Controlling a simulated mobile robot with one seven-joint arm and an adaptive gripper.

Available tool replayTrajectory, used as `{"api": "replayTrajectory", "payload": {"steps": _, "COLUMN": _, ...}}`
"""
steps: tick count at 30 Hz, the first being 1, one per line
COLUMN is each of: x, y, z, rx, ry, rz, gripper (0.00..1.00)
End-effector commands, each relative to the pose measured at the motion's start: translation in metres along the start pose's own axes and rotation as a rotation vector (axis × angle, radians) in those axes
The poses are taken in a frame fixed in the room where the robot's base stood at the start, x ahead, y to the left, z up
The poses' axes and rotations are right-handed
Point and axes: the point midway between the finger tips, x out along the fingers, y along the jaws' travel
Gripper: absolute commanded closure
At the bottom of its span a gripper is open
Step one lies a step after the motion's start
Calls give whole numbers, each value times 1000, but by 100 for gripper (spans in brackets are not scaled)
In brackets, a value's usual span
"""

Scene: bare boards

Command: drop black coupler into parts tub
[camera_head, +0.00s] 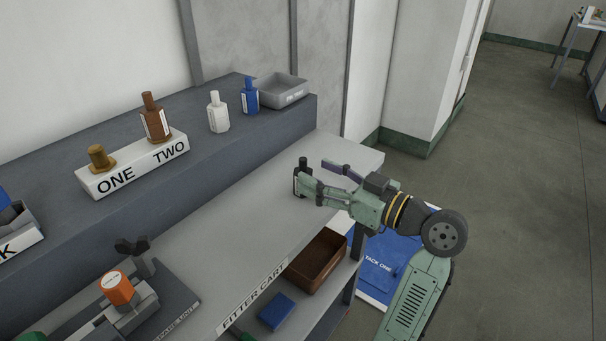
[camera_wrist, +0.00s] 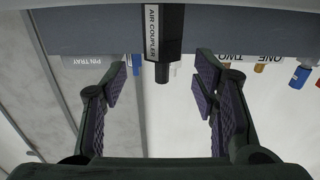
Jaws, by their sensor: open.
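The black coupler (camera_head: 302,166), with a white label, stands upright on the grey cart top near its right end. In the wrist view the coupler (camera_wrist: 163,45) reads "AIR COUPLER" and appears upside down, between the lines of the two fingers and beyond their tips. My gripper (camera_head: 313,175) is open beside the coupler, its fingers spread; in the wrist view my gripper (camera_wrist: 161,82) has clear space between its purple pads. A brown open tub (camera_head: 331,250) sits on the lower shelf; I see no label on it, so I cannot tell whether it is the parts tub.
The raised back ledge holds a grey pin tray (camera_head: 283,94), blue bottle (camera_head: 250,98), white bottle (camera_head: 218,115) and ONE/TWO block (camera_head: 115,181). A fixture with an orange knob (camera_head: 117,288) stands front left. A blue box (camera_head: 276,311) lies on the lower shelf. The cart's middle is clear.

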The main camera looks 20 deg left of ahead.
Motion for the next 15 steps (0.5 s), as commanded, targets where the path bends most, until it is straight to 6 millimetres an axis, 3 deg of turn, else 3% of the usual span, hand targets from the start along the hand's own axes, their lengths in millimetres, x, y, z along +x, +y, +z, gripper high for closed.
{"api": "replayTrajectory", "payload": {"steps": 8, "x": 40, "y": -3, "z": -5, "rx": 1, "ry": -1, "rz": -3, "gripper": 46}}
{"api": "replayTrajectory", "payload": {"steps": 15, "x": 44, "y": -2, "z": -3, "rx": 0, "ry": 0, "rz": -1, "gripper": 46}}
